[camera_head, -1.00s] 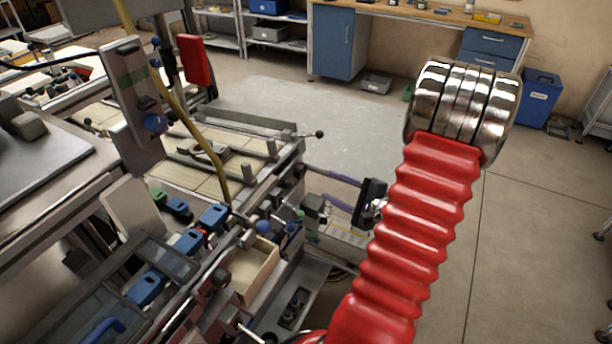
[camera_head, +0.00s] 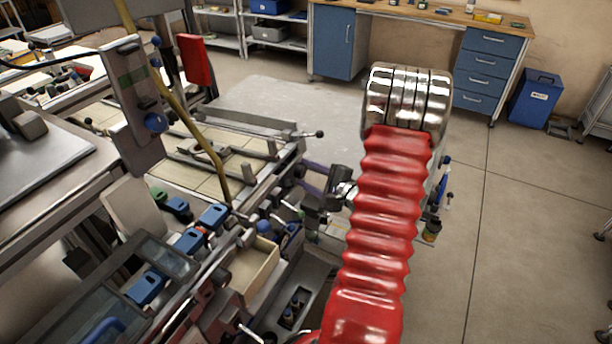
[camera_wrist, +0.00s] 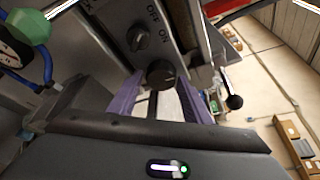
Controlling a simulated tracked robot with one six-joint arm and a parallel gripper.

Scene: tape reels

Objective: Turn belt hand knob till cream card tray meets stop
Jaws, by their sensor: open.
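My gripper (camera_head: 306,172) is at the right edge of the machine in the head view. In the wrist view, the purple fingers of my gripper (camera_wrist: 161,84) are spread open. A round black knob (camera_wrist: 160,72) on a grey panel shows between and just beyond their tips; I cannot tell whether they touch it. A second dark knob (camera_wrist: 138,38) sits above it, by lettering that seems to read "ON". I cannot tell which is the belt hand knob. A cream open-topped tray (camera_head: 262,277) is low on the machine's near side; its stop cannot be made out.
A lever with a black ball (camera_wrist: 235,102) stands right of the fingers in the wrist view. A green knob (camera_wrist: 30,27) is at upper left. In the head view, a yellow cable (camera_head: 180,110) hangs over the machine. Open floor (camera_head: 500,210) lies to the right.

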